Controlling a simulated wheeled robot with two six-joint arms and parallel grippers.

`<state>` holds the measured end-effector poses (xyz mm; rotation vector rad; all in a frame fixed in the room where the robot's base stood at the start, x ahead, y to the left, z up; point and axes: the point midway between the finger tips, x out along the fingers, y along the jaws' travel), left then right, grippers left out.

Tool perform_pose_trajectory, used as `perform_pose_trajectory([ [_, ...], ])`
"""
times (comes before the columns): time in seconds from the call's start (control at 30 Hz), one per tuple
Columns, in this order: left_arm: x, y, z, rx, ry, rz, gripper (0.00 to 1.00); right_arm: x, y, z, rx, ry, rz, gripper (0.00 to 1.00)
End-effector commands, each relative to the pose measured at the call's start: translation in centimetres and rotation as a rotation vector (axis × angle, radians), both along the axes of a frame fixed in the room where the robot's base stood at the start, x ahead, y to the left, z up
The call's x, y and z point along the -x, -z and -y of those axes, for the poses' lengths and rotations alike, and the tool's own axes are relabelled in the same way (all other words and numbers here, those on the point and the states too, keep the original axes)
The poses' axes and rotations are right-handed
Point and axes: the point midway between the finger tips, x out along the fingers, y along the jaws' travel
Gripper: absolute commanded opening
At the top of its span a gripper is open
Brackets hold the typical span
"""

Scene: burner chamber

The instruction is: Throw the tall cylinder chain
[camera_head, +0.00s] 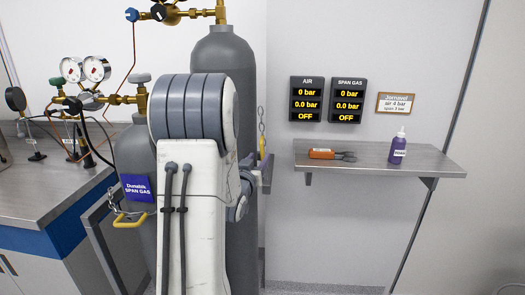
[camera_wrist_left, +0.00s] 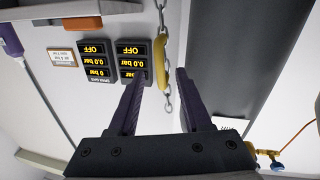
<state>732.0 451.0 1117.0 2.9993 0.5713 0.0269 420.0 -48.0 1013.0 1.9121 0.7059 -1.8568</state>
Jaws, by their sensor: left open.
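The tall grey cylinder (camera_head: 222,50) stands upright behind my left arm, which hides much of it; it also shows in the left wrist view (camera_wrist_left: 232,50). Its chain (camera_head: 262,125) hangs at its right side with a yellow hook (camera_head: 262,147). In the left wrist view, the chain (camera_wrist_left: 162,14) and yellow hook (camera_wrist_left: 161,65) line up with the gap between my fingertips. My left gripper (camera_wrist_left: 159,80) is open, with nothing clamped. In the head view my left gripper (camera_head: 258,170) is partly hidden by my arm, just below the hook. My right gripper is out of view.
A shorter cylinder (camera_head: 135,155) with a purple label stands left, with its own yellow hook (camera_head: 130,219). A wall shelf (camera_head: 375,165) at right holds an orange tool (camera_head: 322,153) and purple bottle (camera_head: 398,148). Two displays (camera_head: 307,99) hang above. A bench (camera_head: 45,190) stands left.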

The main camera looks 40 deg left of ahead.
Motion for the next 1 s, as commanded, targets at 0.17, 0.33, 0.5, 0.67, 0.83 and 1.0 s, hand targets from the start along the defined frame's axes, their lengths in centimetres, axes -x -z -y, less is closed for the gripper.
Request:
perform_pose_trajectory([
  [0.17,-2.8,-0.2,-1.1,0.000,0.001,-0.001,0.49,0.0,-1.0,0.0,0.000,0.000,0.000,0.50],
  [0.33,-4.2,-0.1,-1.7,0.000,0.000,-0.001,0.49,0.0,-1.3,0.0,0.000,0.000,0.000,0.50],
  [0.5,-4.5,0.0,-1.8,0.000,-0.001,0.000,0.49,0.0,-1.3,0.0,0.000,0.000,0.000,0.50],
  [0.67,-4.5,0.0,-1.8,0.000,0.000,-0.001,0.49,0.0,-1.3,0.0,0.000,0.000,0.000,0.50],
  [0.83,-4.5,0.0,-1.8,0.000,0.000,-0.001,0.00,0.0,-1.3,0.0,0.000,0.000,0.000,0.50],
  [1.0,-4.5,0.0,-1.8,0.000,0.000,-0.001,0.00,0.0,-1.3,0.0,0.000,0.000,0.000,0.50],
])
